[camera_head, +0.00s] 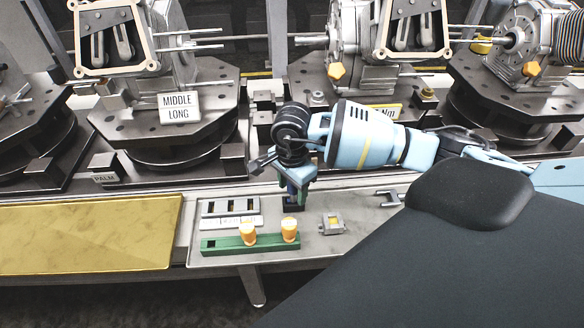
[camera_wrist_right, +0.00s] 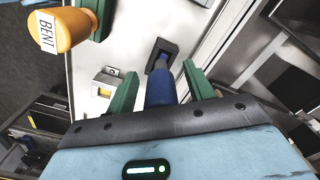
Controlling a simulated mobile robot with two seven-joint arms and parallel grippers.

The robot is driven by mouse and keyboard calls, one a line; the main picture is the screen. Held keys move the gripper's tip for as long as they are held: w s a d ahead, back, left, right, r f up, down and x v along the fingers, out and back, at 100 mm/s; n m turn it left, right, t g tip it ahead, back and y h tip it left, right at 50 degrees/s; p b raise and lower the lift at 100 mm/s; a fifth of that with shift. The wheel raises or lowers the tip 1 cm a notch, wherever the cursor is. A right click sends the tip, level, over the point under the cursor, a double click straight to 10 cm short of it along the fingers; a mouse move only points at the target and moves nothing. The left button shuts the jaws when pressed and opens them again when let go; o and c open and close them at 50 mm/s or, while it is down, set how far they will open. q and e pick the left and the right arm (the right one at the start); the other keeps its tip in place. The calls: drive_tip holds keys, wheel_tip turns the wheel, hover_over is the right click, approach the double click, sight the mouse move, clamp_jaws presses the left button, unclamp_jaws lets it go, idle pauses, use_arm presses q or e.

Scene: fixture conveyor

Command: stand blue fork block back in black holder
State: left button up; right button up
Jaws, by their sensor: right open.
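The blue fork block (camera_wrist_right: 160,88) stands between the green fingers of my right gripper (camera_wrist_right: 160,86) in the right wrist view, with a gap to each finger. Its grey end points at the black holder (camera_wrist_right: 170,47) and appears to reach into it. In the head view a little of the blue block (camera_head: 291,189) shows under my right gripper (camera_head: 296,188), above the black holder (camera_head: 293,207). The gripper hides most of the block there. My right gripper is open around the block. My left gripper is not in view.
A green rack (camera_head: 222,246) with two orange-yellow knobs (camera_head: 248,233) and a white slotted plate (camera_head: 216,222) lie left of the holder. Grey metal pieces (camera_head: 331,225) lie to its right. A gold panel (camera_head: 90,235) fills the left; machine fixtures (camera_head: 180,130) stand behind.

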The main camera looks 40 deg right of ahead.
wheel_tip(320, 180, up, 6)
drive_tip(key=shift+r, duration=0.9)
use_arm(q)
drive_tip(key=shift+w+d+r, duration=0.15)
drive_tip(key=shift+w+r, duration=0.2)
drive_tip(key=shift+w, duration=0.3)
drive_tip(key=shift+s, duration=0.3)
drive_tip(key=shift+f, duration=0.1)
